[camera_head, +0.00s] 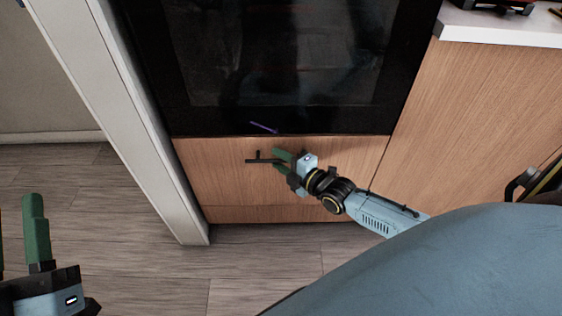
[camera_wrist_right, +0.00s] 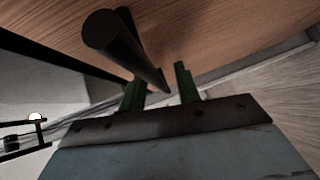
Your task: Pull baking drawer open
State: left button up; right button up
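The wooden drawer (camera_head: 225,185) sits below the black oven, and its front looks flush with the cabinet. Its black bar handle (camera_head: 252,161) also shows large in the right wrist view (camera_wrist_right: 108,35). My right gripper (camera_head: 277,160) is at the drawer front, with its green fingers on either side of the handle's right part. In the right wrist view the fingers (camera_wrist_right: 160,88) stand apart, and the bar runs down into the gap between them; firm contact cannot be made out. My left gripper (camera_head: 19,228) is open and empty at the lower left, away from the drawer.
The black oven (camera_head: 290,50) is directly above the drawer. A white panel (camera_head: 115,100) stands at the left, and a wooden cabinet (camera_head: 475,110) with a white counter (camera_head: 500,27) is at the right. The plank floor (camera_head: 150,275) in front is clear.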

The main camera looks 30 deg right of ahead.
grip_shut()
dwell(0.5)
